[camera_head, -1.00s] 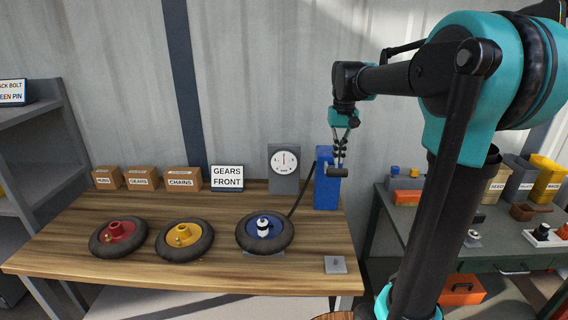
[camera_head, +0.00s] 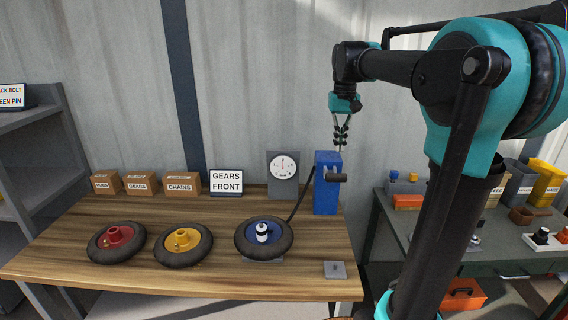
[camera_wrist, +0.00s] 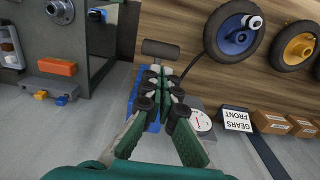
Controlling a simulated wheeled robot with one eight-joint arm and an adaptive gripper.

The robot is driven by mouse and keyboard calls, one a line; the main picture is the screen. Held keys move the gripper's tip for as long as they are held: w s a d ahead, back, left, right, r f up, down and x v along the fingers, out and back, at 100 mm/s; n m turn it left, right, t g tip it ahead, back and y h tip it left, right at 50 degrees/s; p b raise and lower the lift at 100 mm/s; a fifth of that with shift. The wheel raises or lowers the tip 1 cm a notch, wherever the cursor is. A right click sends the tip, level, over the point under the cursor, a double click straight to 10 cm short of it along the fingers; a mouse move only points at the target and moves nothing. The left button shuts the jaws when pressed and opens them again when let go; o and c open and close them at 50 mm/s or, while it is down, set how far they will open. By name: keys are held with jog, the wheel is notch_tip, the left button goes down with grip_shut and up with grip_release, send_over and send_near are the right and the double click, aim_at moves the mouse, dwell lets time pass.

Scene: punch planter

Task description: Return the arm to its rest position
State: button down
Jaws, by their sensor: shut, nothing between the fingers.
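My gripper (camera_head: 341,143) is shut and empty in the head view, pointing down just above the blue pump (camera_head: 326,190) at the table's back right corner. The pump's dark handle (camera_head: 336,177) lies a little below the fingertips, and a small gap shows between them. In the wrist view my gripper (camera_wrist: 163,84) covers much of the blue pump (camera_wrist: 133,100); the dark handle (camera_wrist: 160,49) shows beyond the fingertips. My arm reaches in from the right.
The wooden table (camera_head: 100,279) holds a red-hub wheel (camera_head: 116,242), a yellow-hub wheel (camera_head: 183,244), a blue-hub wheel (camera_head: 264,237) and a gauge (camera_head: 284,172). A hose runs from the pump toward the blue-hub wheel. A cluttered green bench (camera_head: 490,262) stands right. Air above the table is clear.

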jog(key=s+d+f+t, duration=0.2)
jog(key=s+f, duration=0.9)
jog(key=f, duration=0.3)
jog(key=s+d+f+t, duration=0.2)
jog(key=s+f, duration=0.9)
jog(key=f, duration=0.3)
jog(key=shift+f, duration=0.25)
